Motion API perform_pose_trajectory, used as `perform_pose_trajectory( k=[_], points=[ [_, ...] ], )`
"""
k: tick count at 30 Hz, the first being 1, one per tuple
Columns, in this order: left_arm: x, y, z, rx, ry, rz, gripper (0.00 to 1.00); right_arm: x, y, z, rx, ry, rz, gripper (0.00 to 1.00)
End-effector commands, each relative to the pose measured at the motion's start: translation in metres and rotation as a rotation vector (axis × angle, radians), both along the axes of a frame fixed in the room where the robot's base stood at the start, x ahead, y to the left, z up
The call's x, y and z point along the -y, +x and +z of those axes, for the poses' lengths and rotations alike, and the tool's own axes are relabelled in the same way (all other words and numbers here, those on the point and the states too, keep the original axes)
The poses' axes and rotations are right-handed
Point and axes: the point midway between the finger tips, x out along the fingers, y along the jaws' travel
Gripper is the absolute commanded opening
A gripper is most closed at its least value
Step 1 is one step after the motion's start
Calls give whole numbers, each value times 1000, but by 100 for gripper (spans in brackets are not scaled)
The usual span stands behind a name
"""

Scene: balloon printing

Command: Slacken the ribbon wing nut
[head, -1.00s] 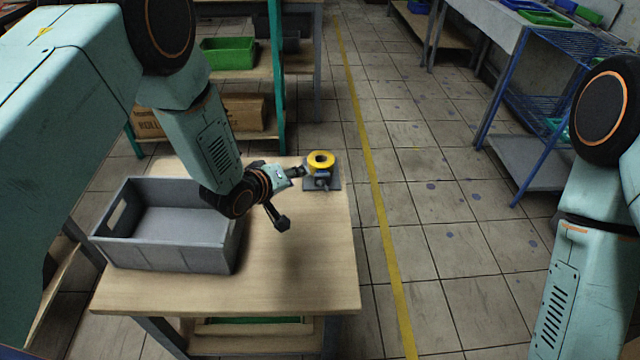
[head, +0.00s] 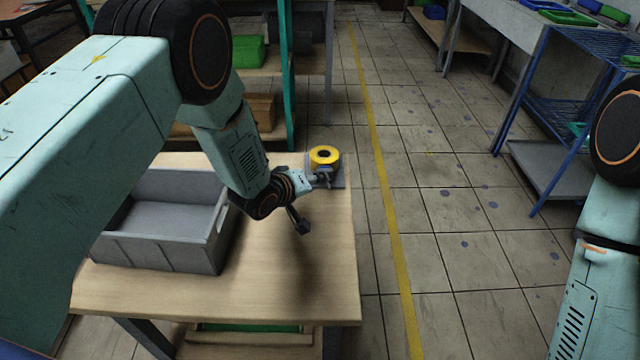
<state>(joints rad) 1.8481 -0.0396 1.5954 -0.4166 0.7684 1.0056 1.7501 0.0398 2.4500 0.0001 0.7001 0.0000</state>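A small ribbon holder with a yellow ring-shaped roll (head: 325,155) on top stands at the far right corner of the wooden table, on a dark base plate (head: 339,182). My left gripper (head: 323,178) is at the front left of this holder, its tips just below the yellow roll. The tips overlap the grey front part of the holder, so I cannot make out the wing nut or whether they touch it. The fingers are too small to tell open from shut. My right arm shows at the right edge, but its gripper is out of view.
A grey open crate (head: 160,256) stands on the left of the table (head: 290,290), close to my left forearm. The table's front right is clear. Behind are shelves with a green bin (head: 248,52). A blue wire rack (head: 548,100) stands at the right.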

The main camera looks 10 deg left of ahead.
Motion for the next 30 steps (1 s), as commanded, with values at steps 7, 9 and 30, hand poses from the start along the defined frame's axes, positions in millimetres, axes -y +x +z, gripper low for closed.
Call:
perform_pose_trajectory(
  k=[7, 9, 30],
  points=[
    [10, 21, -14, 1, -1, -2, 39, 0, 0, -7, 0, 0, 0, 40],
    [11, 24, -15, 1, -1, -2, 39, 0, 0, -8, 0, 0, -1, 40],
    [11, 26, -15, 0, 0, -2, 7, 0, 0, -8, 0, 0, 0, 40]
  ],
)
